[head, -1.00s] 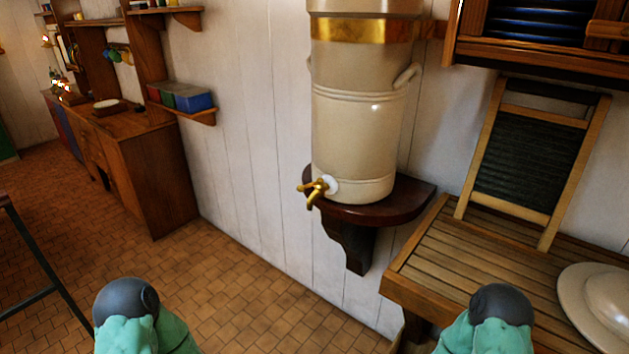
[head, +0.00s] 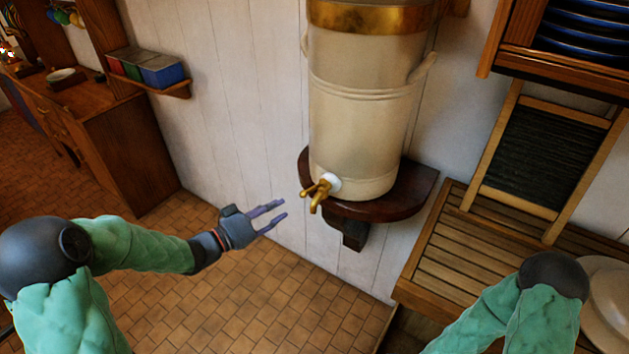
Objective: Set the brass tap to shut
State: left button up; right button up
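The brass tap (head: 318,193) sticks out of a white collar low on the front of a cream stoneware urn (head: 362,125). Its spout points down and its handle points out to the left. My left gripper (head: 279,214) is to the left of the tap and a little lower in the picture, apart from it. Its two fingers are spread and empty, pointing right toward the tap. My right arm (head: 510,310) shows at the lower right, but its gripper is out of the picture.
The urn stands on a dark wooden wall shelf (head: 405,197). A slatted wooden bench (head: 465,245) with a washboard (head: 545,160) and a pale round dish (head: 606,300) is at the right. A plate rack (head: 560,60) hangs above. A small shelf with boxes (head: 150,70) is at the left. The tiled floor is clear.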

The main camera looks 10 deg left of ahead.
aim_at(307, 192)
pick_arm(q)
jog(key=b+x, duration=0.1)
jog(key=x, duration=0.9)
jog(key=shift+w+d, duration=0.2)
jog(key=shift+d, duration=0.05)
grip_shut()
